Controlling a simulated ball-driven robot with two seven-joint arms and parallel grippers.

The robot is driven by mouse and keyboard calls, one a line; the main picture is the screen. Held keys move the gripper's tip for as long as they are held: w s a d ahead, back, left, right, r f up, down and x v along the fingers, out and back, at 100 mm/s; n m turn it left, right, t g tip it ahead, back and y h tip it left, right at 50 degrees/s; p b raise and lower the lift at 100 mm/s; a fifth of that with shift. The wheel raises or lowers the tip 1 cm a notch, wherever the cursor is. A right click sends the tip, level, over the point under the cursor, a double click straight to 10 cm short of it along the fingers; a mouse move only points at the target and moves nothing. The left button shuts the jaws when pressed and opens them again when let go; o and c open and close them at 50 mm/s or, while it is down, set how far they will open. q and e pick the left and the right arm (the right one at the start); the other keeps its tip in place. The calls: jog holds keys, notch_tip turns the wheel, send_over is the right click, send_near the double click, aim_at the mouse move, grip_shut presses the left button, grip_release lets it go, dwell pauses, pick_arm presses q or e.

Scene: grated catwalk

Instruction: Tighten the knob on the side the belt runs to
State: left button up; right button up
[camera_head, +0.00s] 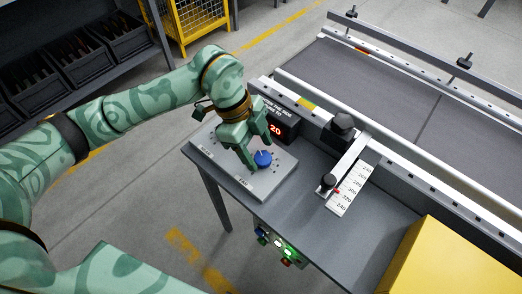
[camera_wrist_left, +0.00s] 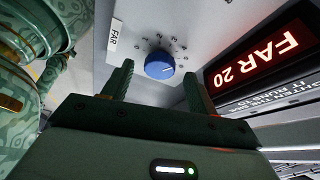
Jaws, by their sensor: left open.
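A blue knob (camera_head: 263,159) with a pale pointer line sits on a grey panel (camera_head: 272,186) on the bench, beside a FAR label; it also shows in the left wrist view (camera_wrist_left: 159,65), ringed by scale marks. A second label is further left on the panel; any knob there is hidden by my gripper. My left gripper (camera_head: 259,148) is open above the blue knob. In the left wrist view its fingertips (camera_wrist_left: 160,78) lie either side of the knob's near edge, and no grip shows. A red display (camera_wrist_left: 255,62) reads FAR 20. The grey belt (camera_head: 395,85) lies behind. My right gripper is out of view.
A black-knobbed arm and number scale (camera_head: 350,188) stand right of the panel. A yellow box (camera_head: 455,262) fills the lower right. Lit buttons (camera_head: 279,244) sit on the bench front. Dark bins (camera_head: 80,58) are at upper left.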

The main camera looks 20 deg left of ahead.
pick_arm(q)
jog(key=shift+d+f, duration=0.2)
jog(key=shift+f, duration=0.35)
jog(key=c, duration=1)
jog(key=shift+r, duration=0.1)
